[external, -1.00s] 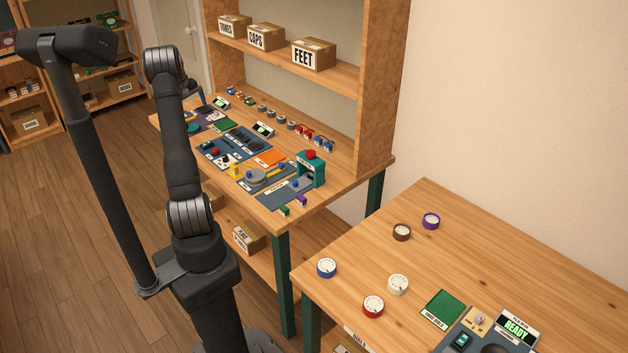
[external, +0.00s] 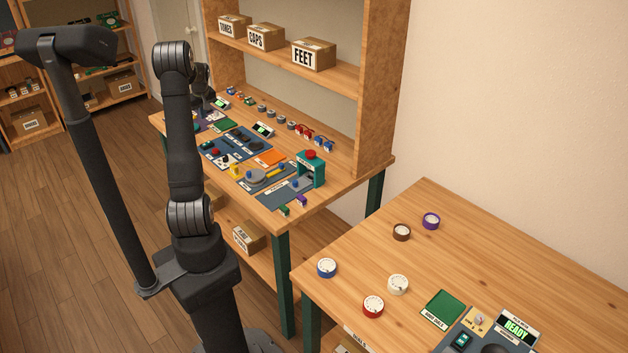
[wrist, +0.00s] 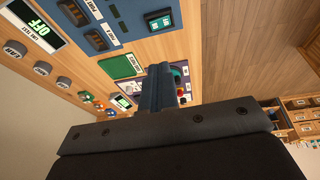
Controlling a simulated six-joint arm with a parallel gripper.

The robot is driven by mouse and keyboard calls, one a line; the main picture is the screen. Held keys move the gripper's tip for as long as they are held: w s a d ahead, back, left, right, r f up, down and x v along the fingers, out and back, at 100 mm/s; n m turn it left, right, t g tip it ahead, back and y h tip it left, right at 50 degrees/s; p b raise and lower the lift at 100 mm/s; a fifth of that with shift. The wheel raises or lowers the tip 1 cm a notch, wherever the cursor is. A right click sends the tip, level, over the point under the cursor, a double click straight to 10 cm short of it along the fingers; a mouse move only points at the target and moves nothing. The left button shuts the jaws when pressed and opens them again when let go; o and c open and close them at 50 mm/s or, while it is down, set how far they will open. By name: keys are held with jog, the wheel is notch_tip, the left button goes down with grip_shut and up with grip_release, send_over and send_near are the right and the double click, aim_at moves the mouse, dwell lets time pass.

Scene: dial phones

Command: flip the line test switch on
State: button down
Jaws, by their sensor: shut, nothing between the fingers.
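I cannot tell for sure which is the line test switch. The blue panel also shows on the far bench in the external view (external: 213,155). My gripper (wrist: 157,72) is shut and empty, near the green pad (wrist: 121,65) and apart from the switches. Its fingertips are hard to make out in the external view.
Knobs and small parts (wrist: 64,82) line the bench beside the display. A purple panel with a red button (wrist: 180,91) is partly behind my fingers. A teal stand with a red top (external: 311,168) is at the bench's near end. The shelf (external: 290,56) rises behind.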

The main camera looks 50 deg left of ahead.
jog(key=shift+f, duration=0.1)
send_near(208, 142)
jog(key=x, duration=0.5)
jog(key=shift+s+a, duration=0.1)
jog(key=shift+a, duration=0.15)
jog(key=shift+f, duration=0.7)
jog(key=shift+w, duration=0.2)
